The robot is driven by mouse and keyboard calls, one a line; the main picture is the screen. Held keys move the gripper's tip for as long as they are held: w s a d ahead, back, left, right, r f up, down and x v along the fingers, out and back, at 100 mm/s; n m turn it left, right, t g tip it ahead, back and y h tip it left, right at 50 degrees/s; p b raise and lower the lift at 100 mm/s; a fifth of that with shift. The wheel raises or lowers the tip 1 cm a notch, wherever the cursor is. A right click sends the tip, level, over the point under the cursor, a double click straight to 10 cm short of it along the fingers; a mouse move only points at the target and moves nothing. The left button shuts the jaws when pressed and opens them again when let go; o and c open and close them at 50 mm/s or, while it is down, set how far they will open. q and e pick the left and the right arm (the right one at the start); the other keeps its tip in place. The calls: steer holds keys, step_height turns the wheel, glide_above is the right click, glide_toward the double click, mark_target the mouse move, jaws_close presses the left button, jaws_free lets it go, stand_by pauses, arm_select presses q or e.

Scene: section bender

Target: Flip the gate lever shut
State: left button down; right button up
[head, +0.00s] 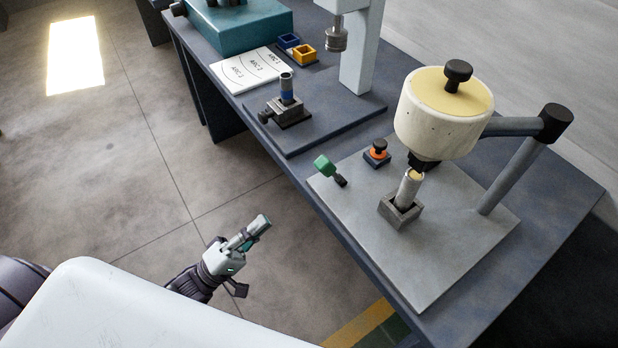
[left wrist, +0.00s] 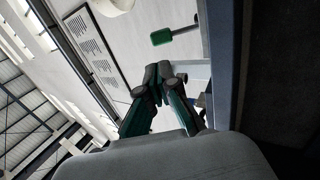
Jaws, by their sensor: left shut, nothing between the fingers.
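A lever with a green grip (head: 325,165) and a short dark stem sticks out at the front left edge of the grey base plate; it looks like the gate lever. In the left wrist view, a green grip on a dark stem (left wrist: 174,35) shows beyond the fingers. A cream hopper (head: 440,115) with a black knob stands over the plate. My left gripper (head: 262,224) is shut and empty, over the floor left of the bench and apart from the lever. Its fingers (left wrist: 164,72) meet in the left wrist view. My right gripper is out of view.
Under the hopper, a pale cylinder (head: 409,187) stands in a grey square holder (head: 400,212). An orange and black button (head: 377,153) sits beside the lever. The bench edge (head: 340,232) lies between my gripper and the plate. The floor (head: 150,180) is clear.

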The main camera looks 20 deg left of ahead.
arm_select(q)
steer(key=p, duration=0.5)
glide_toward(332, 172)
steer(key=w+d+r, duration=0.1)
steer(key=w+r, duration=0.3)
steer(key=w, duration=0.1)
steer(key=shift+s+d+r, duration=0.1)
steer(key=shift+s+d, duration=0.05)
steer(key=shift+s, duration=0.1)
